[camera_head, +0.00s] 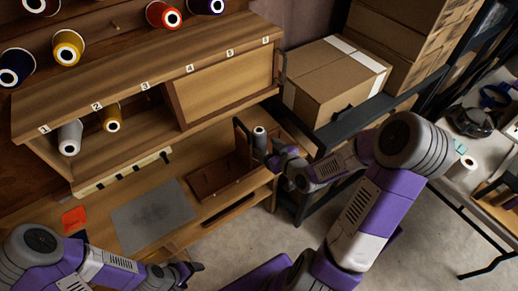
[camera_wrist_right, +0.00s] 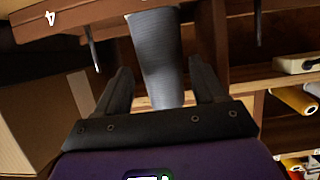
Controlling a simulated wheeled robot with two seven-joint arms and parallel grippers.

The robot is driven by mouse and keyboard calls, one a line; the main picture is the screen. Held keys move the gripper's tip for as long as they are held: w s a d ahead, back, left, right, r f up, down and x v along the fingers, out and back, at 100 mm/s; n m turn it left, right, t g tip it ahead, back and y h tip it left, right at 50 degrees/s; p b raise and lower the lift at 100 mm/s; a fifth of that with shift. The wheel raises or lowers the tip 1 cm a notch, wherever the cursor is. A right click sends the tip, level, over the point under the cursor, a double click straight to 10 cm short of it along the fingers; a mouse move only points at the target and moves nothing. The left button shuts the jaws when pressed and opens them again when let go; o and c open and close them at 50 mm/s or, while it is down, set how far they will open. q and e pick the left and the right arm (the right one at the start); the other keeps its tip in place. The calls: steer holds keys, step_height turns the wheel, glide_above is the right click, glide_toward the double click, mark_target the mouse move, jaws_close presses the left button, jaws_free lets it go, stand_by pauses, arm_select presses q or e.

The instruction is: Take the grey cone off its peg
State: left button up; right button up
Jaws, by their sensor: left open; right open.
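A dark grey cone (camera_head: 260,141) stands upright at the far right of the lower bench, by the wooden caddy, and my right gripper (camera_head: 272,156) is right at it. In the right wrist view the grey cone (camera_wrist_right: 158,58) lies between the two open fingers, with a visible gap on each side. I cannot see a peg under it. A second, lighter grey cone (camera_head: 70,138) sits on the rack below label 1. My left gripper (camera_head: 188,271) is open and empty, low in front of the bench.
The wooden rack (camera_head: 150,72) carries labels 1 to 6 and several coloured cones. A wooden caddy (camera_head: 208,178), a grey mat (camera_head: 153,214) and a red card (camera_head: 74,219) lie on the bench. Cardboard boxes (camera_head: 330,80) stand on a dark shelf behind my right arm.

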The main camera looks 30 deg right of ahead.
mark_target(264, 148)
steer(key=shift+f, duration=0.1)
steer(key=b+x, duration=0.1)
steer(key=x, duration=0.1)
steer(key=b+x, duration=0.2)
steer(key=shift+f, duration=0.3)
steer(key=shift+w+a+f, duration=0.1)
steer(key=shift+w, duration=0.45)
steer(key=c, duration=0.8)
